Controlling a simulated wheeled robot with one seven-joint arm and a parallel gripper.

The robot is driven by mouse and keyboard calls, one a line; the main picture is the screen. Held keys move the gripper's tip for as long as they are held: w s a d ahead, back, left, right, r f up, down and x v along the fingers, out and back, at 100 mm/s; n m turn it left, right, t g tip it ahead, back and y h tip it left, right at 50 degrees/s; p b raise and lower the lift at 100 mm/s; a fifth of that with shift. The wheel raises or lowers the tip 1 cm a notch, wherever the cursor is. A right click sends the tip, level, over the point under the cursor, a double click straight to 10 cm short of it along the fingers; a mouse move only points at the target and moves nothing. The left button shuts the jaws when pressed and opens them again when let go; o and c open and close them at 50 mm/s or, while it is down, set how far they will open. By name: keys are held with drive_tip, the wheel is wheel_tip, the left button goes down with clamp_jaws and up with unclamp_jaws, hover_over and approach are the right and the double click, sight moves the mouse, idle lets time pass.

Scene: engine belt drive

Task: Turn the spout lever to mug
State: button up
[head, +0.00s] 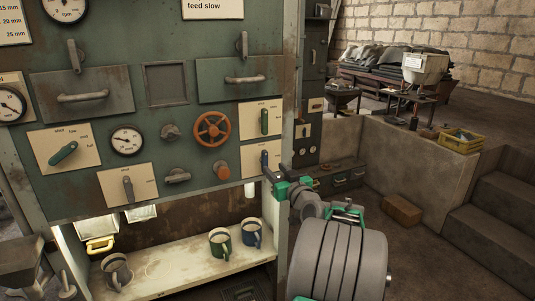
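My gripper (268,174) is at the right edge of the green panel, its tips close to a blue lever (264,159) on a cream plate. Contact between them cannot be told, and the gripper covers part of that plate's lower right. Other levers are a green one (264,120) just above, a green one (63,153) tilted on the left plate, and a grey one (128,190) standing upright on the lower plate. The plate labels are too small to read, so which is the spout lever is unclear. A green mug (219,244) and a blue mug (251,233) stand on the shelf below.
A grey mug (116,272) stands at the shelf's (165,270) left. An orange handwheel (212,129) and several knobs stick out of the panel. The panel's right post (291,90) is beside my arm. A low wall, a yellow crate (462,139) and steps lie to the right.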

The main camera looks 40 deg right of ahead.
sight(266, 161)
drive_tip(key=p+x, duration=0.1)
drive_tip(key=x, duration=0.5)
drive_tip(key=shift+w+f, duration=0.1)
drive_tip(key=shift+c, duration=0.4)
clamp_jaws()
